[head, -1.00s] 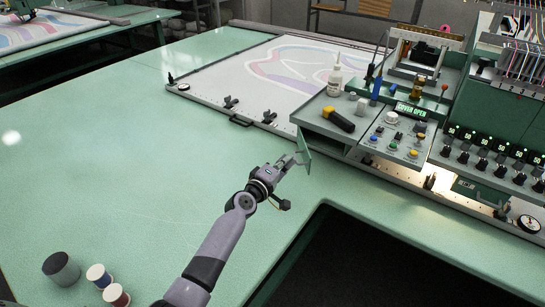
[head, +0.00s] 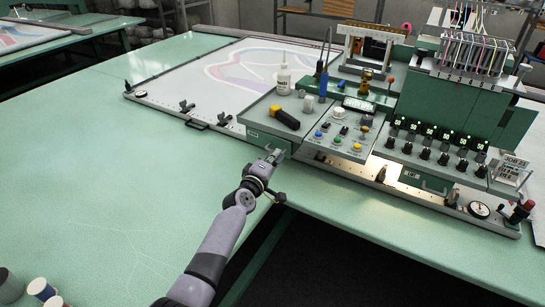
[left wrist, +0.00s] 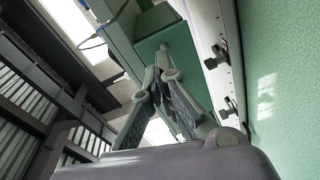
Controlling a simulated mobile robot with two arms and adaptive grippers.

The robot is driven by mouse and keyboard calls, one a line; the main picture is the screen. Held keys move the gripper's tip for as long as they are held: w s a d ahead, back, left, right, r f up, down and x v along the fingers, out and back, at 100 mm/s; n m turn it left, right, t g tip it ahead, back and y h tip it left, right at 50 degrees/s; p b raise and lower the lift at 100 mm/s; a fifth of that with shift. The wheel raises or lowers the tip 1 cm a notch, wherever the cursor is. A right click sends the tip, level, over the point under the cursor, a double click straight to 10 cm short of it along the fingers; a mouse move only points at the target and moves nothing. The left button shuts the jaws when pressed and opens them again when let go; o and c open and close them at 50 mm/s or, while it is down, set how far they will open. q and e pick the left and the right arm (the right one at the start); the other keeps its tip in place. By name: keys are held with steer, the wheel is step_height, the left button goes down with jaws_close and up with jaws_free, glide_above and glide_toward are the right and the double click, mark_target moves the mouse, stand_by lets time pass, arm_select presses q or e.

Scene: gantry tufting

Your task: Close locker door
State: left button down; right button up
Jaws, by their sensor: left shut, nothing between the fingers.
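The locker is the grey-topped box at the left end of the machine console. Its green door (head: 262,139) now lies across the box front and looks shut or nearly so; I cannot tell if it is fully flush. My left gripper (head: 275,155) is shut and empty, with its fingertips at the door's right part, touching or very close. In the left wrist view the shut fingertips (left wrist: 164,52) point at a green panel (left wrist: 172,36), probably the door. My right gripper is not in view.
The control panel (head: 340,135) with knobs adjoins on the right. Thread spools (head: 38,288) stand at the bottom left. The green table (head: 110,180) is clear left of my arm.

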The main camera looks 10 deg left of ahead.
arm_select(q)
steer(key=shift+w+d+n+y, duration=0.3)
steer(key=shift+d+y, duration=0.1)
steer(key=shift+w, duration=0.2)
steer(key=shift+y, duration=0.3)
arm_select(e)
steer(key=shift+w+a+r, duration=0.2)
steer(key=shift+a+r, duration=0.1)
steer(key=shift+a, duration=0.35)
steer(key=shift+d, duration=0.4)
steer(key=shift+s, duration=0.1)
